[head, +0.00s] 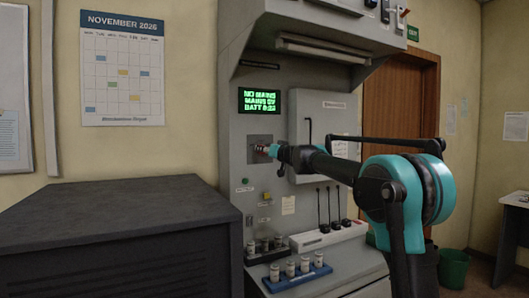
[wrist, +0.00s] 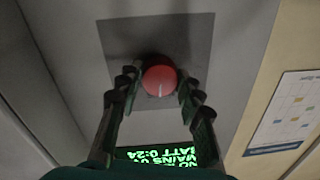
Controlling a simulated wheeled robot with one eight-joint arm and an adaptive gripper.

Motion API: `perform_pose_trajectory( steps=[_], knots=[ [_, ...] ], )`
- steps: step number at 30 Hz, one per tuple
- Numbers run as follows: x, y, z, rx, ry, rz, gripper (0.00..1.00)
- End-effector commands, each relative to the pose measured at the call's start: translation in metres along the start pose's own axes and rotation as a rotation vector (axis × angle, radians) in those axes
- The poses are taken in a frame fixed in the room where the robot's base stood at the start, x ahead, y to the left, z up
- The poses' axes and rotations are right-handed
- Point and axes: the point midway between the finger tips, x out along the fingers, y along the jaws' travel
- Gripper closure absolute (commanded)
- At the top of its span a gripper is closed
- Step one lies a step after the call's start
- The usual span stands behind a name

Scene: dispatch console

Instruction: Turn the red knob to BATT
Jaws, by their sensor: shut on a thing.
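The red knob (wrist: 159,76) sits on a dark square plate (wrist: 120,38) on the grey console front. My gripper (wrist: 159,84) has one finger on each side of the knob and is shut on it. A short white pointer mark on the knob points toward the bottom of the wrist view, toward the display. In the head view my gripper (head: 268,151) reaches the plate (head: 259,140) from the right and mostly hides the knob. I cannot read any position labels around the knob. The green-lettered display (head: 259,101) shows mains and BATT lines; it also shows in the wrist view (wrist: 165,155).
A grey cabinet door (head: 308,105) is right of the plate. Below stand a blue rack (head: 297,281) with several small cylinders and a white strip (head: 330,236) with black plugs. A dark cabinet (head: 120,225) stands at left. A calendar (head: 122,70) hangs on the wall.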

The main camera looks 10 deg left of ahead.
Motion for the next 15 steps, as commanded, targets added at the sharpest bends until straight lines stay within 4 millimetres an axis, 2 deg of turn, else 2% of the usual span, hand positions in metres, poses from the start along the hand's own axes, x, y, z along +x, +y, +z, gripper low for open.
perform_pose_trajectory(
  steps=[15],
  knots=[
    [-0.0001,-0.0004,0.0008,0.433,0.023,-0.004,0.93]
  ],
)
